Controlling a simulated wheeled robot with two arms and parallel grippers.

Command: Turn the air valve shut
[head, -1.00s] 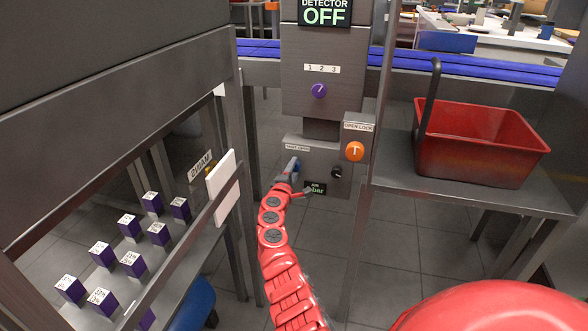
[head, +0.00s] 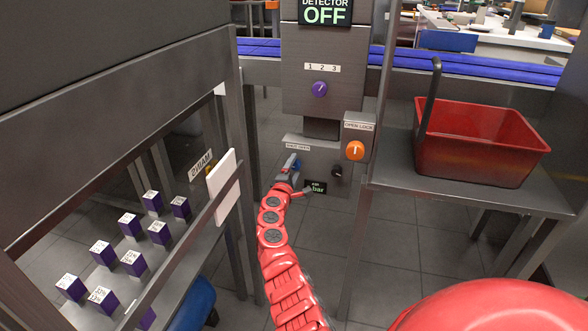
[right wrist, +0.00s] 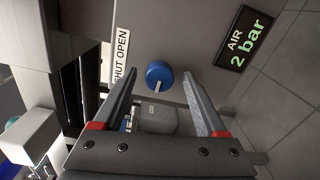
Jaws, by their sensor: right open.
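The air valve is a round blue knob (right wrist: 159,76) on a grey panel in the right wrist view, with a pale mark at its lower edge. A white label reading SHUT and OPEN (right wrist: 121,55) is beside it. A dark display (right wrist: 245,36) reads AIR 2 bar. My right gripper (right wrist: 160,82) is open, its two grey fingers on either side of the knob; I cannot tell whether they touch it. In the head view my right gripper (head: 300,175) is at the panel's lower left and largely hides the knob. My left gripper is not in view.
An orange OPEN LOCK knob (head: 355,151), a small black knob (head: 337,171) and a purple selector (head: 319,89) are close by on the panels. A red basket (head: 478,145) stands on a shelf at the right. Purple boxes (head: 131,226) stand at the left behind a rail.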

